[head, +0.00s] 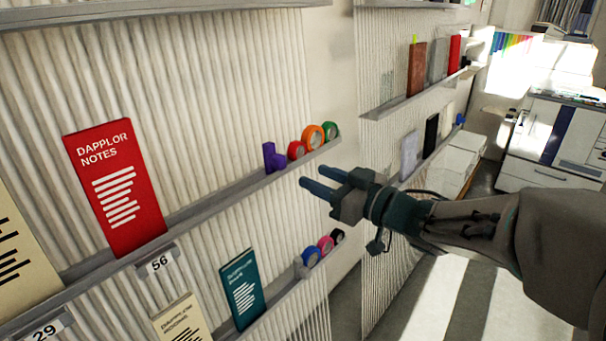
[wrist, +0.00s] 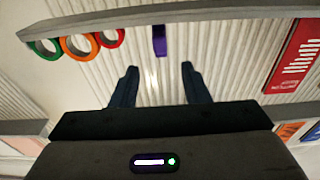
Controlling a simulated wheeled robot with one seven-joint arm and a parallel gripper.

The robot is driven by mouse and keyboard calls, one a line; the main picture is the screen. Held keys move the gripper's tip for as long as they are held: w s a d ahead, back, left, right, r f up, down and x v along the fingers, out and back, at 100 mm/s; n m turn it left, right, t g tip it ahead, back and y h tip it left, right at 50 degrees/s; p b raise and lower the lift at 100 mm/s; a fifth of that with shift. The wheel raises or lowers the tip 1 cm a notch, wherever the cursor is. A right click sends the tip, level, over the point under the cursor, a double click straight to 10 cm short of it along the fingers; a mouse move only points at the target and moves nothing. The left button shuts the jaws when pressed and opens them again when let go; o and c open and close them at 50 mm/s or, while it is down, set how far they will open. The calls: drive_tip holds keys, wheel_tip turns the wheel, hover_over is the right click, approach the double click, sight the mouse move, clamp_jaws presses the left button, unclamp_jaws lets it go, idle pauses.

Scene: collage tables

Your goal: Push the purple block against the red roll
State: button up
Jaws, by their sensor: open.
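The purple block (head: 270,157) stands on the upper shelf ledge of the near ribbed panel, and it also shows in the wrist view (wrist: 159,40). The red roll (head: 296,150) stands right of it in the head view; the roll also shows in the wrist view (wrist: 112,38), where a clear gap separates the two. My gripper (head: 312,177) is open and empty, in front of the ledge and apart from it. In the wrist view its fingers (wrist: 159,69) are spread, with the purple block beyond them, roughly in line with the space between.
An orange roll (head: 313,137) and a green roll (head: 332,132) stand beyond the red roll. A red book (head: 115,187) leans on the same ledge (head: 215,203) at left, with bare ledge between. A lower ledge holds a teal book (head: 242,287) and more rolls (head: 311,257).

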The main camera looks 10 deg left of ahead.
sight(275, 161)
drive_tip(key=shift+s+d, duration=0.25)
drive_tip(key=shift+d, duration=0.3)
drive_tip(key=c, duration=0.5)
drive_tip(key=shift+n, duration=0.5)
clamp_jaws()
drive_tip(key=w+a+n+g+y, duration=0.1)
drive_tip(key=a+n+g, duration=0.5)
drive_tip(key=n, duration=1.5)
drive_tip(key=shift+w+a+f+y, duration=0.35)
drive_tip(key=shift+w+a, duration=0.4)
drive_tip(key=shift+a, duration=0.9)
